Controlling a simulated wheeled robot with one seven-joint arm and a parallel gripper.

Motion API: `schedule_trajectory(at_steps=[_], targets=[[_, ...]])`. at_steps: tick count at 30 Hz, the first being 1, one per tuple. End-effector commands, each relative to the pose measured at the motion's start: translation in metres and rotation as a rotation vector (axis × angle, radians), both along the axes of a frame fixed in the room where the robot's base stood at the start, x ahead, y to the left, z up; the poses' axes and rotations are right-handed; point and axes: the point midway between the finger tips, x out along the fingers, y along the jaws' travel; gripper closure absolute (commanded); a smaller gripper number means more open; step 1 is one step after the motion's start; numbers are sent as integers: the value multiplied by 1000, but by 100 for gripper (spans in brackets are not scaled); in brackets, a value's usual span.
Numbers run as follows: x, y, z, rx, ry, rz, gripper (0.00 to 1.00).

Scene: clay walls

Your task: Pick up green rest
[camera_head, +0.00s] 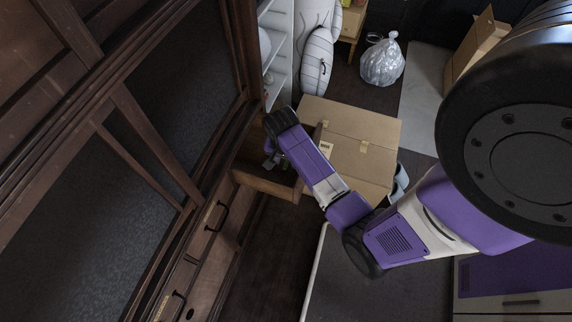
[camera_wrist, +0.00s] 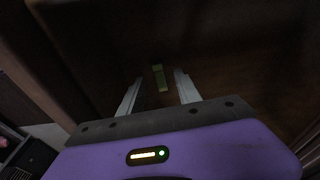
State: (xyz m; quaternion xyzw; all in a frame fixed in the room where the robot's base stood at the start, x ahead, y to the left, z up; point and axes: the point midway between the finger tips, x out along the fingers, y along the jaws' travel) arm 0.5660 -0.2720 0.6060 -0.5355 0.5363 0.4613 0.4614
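A small green object (camera_wrist: 160,78), which looks like the green rest, lies on a dark brown wooden surface in the wrist view. It is beyond and between the two fingers of my gripper (camera_wrist: 157,86). The fingers are apart with nothing between them that I can see touching. In the head view my arm reaches down into an open wooden drawer (camera_head: 268,184) of the cabinet, and my gripper (camera_head: 276,160) is partly hidden by my wrist. The green object is not visible in the head view.
The dark wooden cabinet (camera_head: 150,130) fills the left side. A cardboard box (camera_head: 365,135) stands right behind the open drawer, close to my forearm. White shelves (camera_head: 280,60) and a clear plastic bag (camera_head: 382,63) are farther back. Dark floor lies in front of the drawer.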

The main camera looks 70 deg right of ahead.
Motion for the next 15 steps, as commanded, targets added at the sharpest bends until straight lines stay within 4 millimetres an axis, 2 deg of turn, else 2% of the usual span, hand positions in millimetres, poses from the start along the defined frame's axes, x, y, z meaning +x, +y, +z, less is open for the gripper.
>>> schedule_trajectory(at_steps=[3, 10, 15], targets=[[0, -1, -7, 0, 0, 1, 60], [0, -1, -7, -1, -1, 1, 62], [0, -1, -7, -1, -1, 1, 95]])
